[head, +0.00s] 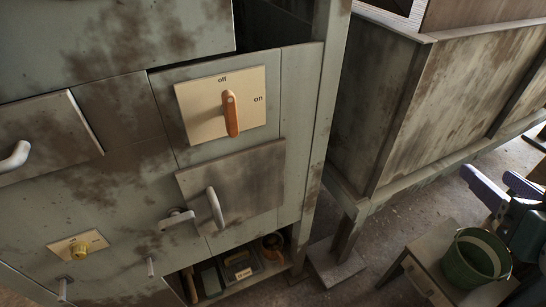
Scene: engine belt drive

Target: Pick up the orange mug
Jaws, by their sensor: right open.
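A small orange-brown round vessel, probably the orange mug (271,243), stands in the open lower shelf of the cabinet at bottom centre. It is small and dim, and its handle cannot be made out. My right gripper (490,176) is at the right edge with its purple fingers apart and nothing visible between them. It is well to the right of the shelf, above and beside a green bucket. My left gripper is not in view.
The shelf (232,290) also holds a dark box with a label (240,268) beside the mug. A green bucket (474,260) stands on a low stool (424,270) near my right arm. The cabinet has a switch panel (222,104) with an orange lever and protruding handles. Floor shows between cabinet and stool.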

